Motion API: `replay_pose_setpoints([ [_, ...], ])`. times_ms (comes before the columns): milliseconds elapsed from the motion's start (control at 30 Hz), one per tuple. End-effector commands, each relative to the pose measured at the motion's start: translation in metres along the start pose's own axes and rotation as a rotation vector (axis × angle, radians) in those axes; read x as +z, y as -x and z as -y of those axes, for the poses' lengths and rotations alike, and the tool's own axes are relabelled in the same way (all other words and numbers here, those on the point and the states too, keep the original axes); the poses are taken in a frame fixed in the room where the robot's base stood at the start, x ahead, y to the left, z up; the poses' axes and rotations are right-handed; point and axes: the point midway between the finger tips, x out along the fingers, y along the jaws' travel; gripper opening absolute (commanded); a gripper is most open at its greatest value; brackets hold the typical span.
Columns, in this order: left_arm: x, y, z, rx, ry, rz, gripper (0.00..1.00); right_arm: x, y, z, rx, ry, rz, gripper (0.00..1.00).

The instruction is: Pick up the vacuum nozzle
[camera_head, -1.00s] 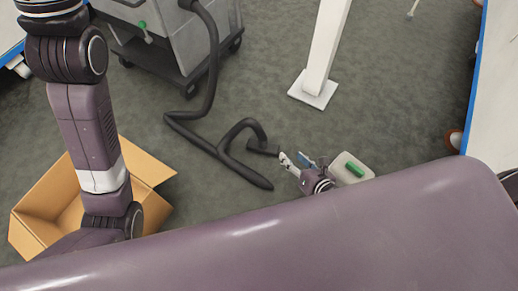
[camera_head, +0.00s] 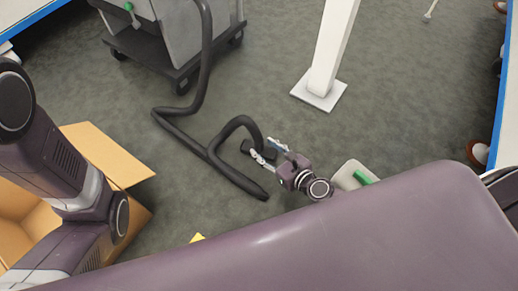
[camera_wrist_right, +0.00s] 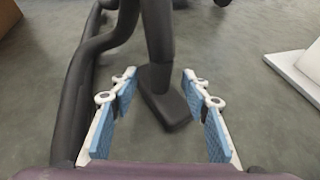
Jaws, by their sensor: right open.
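The vacuum nozzle (camera_head: 246,146) is a dark flat head at the end of a black hose (camera_head: 208,152), lying on the grey floor. It shows more clearly in the right wrist view (camera_wrist_right: 166,108), with its tube rising from it. My right gripper (camera_head: 264,147) is low over the nozzle, and its fingers partly hide it in the head view. In the right wrist view the gripper (camera_wrist_right: 159,78) is open, with blue-padded fingers to either side of the nozzle and a gap on both sides. My left arm comes in at the left; its gripper is out of view.
A grey wheeled machine (camera_head: 180,35) stands at the back with the hose running from it. A white post (camera_head: 327,60) on a square foot stands to the right. An open cardboard box (camera_head: 110,155) is at the left. A pale container with a green part (camera_head: 346,175) is right of the gripper.

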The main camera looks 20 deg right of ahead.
Motion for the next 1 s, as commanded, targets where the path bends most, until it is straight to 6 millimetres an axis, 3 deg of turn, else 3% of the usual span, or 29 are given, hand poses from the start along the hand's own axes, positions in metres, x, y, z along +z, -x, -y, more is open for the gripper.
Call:
replay_pose_setpoints([
  [233,-0.002,0.007,-0.001,0.0,0.0,0.001,0.0,0.001,-0.034,0.0,0.0,-0.002,0.002,0.43],
  [533,-0.002,0.006,-0.002,0.001,0.0,0.0,0.0,0.001,-0.037,0.0,0.0,-0.001,0.0,0.42],
  [900,-0.002,0.007,-0.002,0.001,0.0,0.001,0.0,0.001,-0.036,0.001,0.0,-0.001,0.0,0.01],
  [1000,-0.002,0.006,-0.002,0.001,0.0,0.001,0.0,0.001,-0.037,0.001,0.0,-0.001,0.001,0.0],
])
